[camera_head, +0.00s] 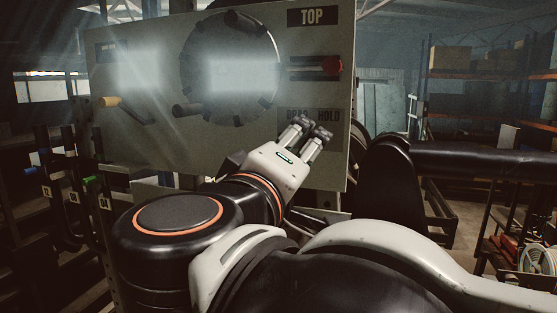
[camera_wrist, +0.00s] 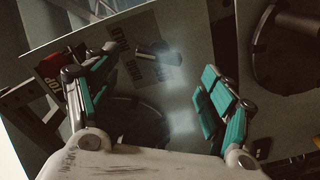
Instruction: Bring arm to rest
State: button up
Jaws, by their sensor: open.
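My gripper (camera_head: 311,130) is in front of the lower right part of a grey panel (camera_head: 150,155) in the head view, just below the "HOLD" label. In the wrist view my gripper (camera_wrist: 152,85) has its two teal-padded fingers spread apart, with nothing between them. The panel (camera_wrist: 185,125) lies beyond the fingertips. I cannot tell the exact gap to it. My arm is bent and fills the lower part of the head view.
A dark machine part (camera_head: 390,175) stands right of the panel. Shelves (camera_head: 470,55) stand behind.

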jog(key=s+d+f+m+g+y, duration=0.1)
jog(key=d+f+g, duration=0.3)
jog(key=f, duration=0.5)
jog(key=s+d+f+m+g, duration=0.1)
jog(key=d+f+m+g, duration=0.1)
jog(key=d+f, duration=0.6)
jog(key=s+d+f+m+g+y, duration=0.1)
jog(key=d+f+g, duration=0.25)
jog(key=f, duration=0.65)
jog(key=s+f+m+y+b, duration=0.1)
jog(key=f+m+y+b, duration=0.1)
jog(key=f+b, duration=1.5)
jog(key=s+f+m+y+b, duration=0.1)
jog(key=s+f+y+b, duration=0.1)
jog(key=f+b, duration=1.6)
notch_tip(320, 180, down, 7)
jog(key=shift+s+d+f+m, duration=0.1)
jog(key=shift+s+d+m, duration=0.2)
jog(key=shift+d+m, duration=0.15)
